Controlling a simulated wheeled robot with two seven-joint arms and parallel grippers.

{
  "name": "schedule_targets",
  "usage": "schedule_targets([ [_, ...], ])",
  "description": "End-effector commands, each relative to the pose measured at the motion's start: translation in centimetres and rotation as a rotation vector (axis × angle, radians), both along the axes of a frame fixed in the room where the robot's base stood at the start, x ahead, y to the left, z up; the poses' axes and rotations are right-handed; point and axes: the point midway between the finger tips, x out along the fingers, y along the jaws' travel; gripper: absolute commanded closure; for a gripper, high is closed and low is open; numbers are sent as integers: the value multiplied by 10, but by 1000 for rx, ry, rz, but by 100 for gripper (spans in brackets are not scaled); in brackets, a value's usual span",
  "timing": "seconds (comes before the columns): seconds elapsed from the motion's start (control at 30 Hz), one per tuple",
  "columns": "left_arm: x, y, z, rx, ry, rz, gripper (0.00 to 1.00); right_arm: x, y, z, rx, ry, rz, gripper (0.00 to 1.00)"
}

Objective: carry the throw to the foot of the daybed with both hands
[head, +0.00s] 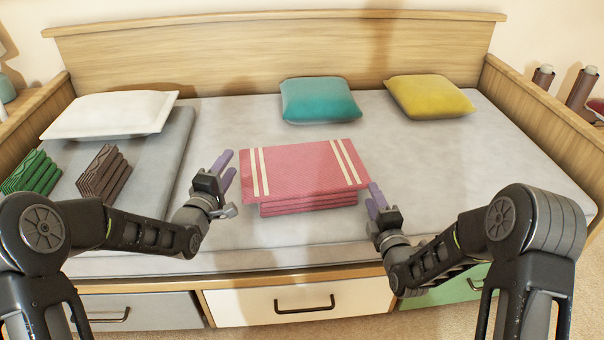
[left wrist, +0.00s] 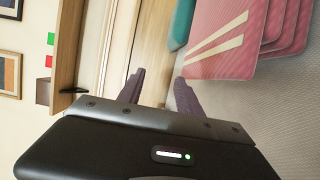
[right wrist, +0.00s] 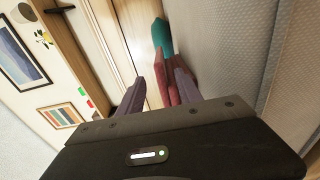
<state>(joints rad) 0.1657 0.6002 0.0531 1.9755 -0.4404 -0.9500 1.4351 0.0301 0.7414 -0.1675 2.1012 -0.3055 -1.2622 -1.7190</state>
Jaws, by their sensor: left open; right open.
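The folded pink throw (head: 308,172) with cream stripes lies stacked in layers on the middle of the daybed's grey mattress (head: 440,170). My left gripper (head: 227,172) is open just left of the throw, apart from it. In the left wrist view the throw (left wrist: 222,35) is at upper right, beyond the open fingers (left wrist: 160,88). My right gripper (head: 377,197) is open close beside the throw's right edge. In the right wrist view the throw (right wrist: 172,84) shows edge-on near the open fingers (right wrist: 158,90), partly hidden; I cannot tell whether they touch it.
A teal cushion (head: 320,100) and a yellow cushion (head: 430,97) lie behind the throw. A white pillow (head: 110,115), a green folded stack (head: 32,172) and a brown folded stack (head: 104,173) are at the left. The mattress's right part is clear, bounded by a wooden end panel (head: 540,125).

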Motion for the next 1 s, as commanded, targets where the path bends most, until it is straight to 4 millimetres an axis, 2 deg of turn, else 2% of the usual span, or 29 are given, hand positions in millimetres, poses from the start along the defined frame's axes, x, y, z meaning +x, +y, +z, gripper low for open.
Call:
schedule_targets([
  [0.27, 0, 0, -32, 0, 3, 0, 58, 23, 3, 0, 0, 0, 0, 58],
  [0.5, 0, -1, -79, 1, 4, -1, 58, 57, 8, 0, 0, -2, 0, 58],
  [0.8, 53, -14, -76, 1, -2, -1, 58, 100, 15, 0, 0, 0, 0, 58],
  [1.0, 70, -18, -76, 1, 0, -1, 58, 114, 16, 0, 0, 1, 0, 58],
])
